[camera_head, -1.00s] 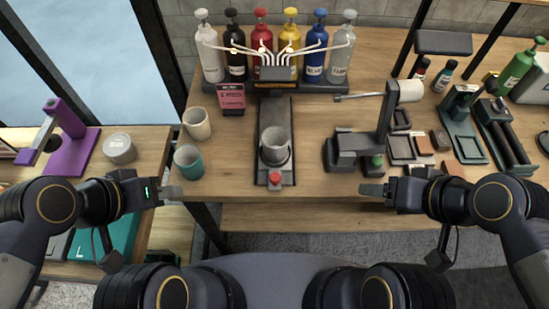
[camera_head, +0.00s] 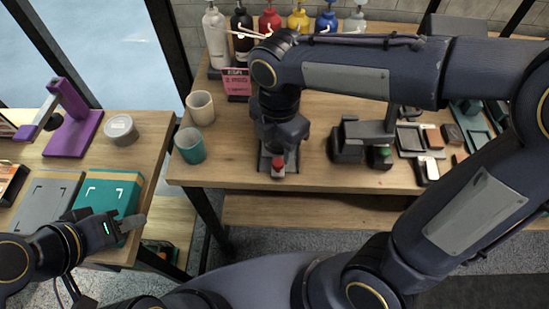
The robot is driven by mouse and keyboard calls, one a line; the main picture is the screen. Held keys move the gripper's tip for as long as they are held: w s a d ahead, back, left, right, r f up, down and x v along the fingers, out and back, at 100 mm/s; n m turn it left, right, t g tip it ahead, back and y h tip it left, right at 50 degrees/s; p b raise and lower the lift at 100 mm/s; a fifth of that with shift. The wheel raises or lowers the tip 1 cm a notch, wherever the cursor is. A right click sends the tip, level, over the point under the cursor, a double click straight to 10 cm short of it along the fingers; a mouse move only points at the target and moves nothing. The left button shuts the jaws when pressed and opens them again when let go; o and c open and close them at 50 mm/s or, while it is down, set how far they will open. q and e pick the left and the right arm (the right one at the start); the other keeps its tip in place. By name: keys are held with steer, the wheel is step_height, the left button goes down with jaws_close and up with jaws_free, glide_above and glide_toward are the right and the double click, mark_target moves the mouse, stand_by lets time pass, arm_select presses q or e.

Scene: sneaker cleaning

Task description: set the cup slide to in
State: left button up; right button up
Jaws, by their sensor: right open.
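The cup slide (camera_head: 264,163) is a dark narrow track below the row of pump bottles, with a red knob (camera_head: 278,162) at its front end. My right gripper (camera_head: 279,146) points down over the slide, just behind and above the red knob. Its fingers are mostly hidden, and I cannot tell whether they touch the slide. It is open. The grey cup on the slide is hidden behind my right gripper and forearm. My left gripper (camera_head: 130,226) is away from the slide, over the teal box (camera_head: 108,195) at the left; its finger gap is not clear.
A cream cup (camera_head: 201,108) and a teal cup (camera_head: 190,146) stand left of the slide. A pink sign (camera_head: 236,83) stands behind. A dark machine (camera_head: 347,143) stands to the right. Pump bottles (camera_head: 215,40) line the back, partly covered by my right arm.

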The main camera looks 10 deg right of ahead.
mark_target(278, 162)
step_height(278, 162, down, 5)
steer(key=shift+f+b, duration=0.15)
steer(key=shift+b, duration=0.15)
jaws_close()
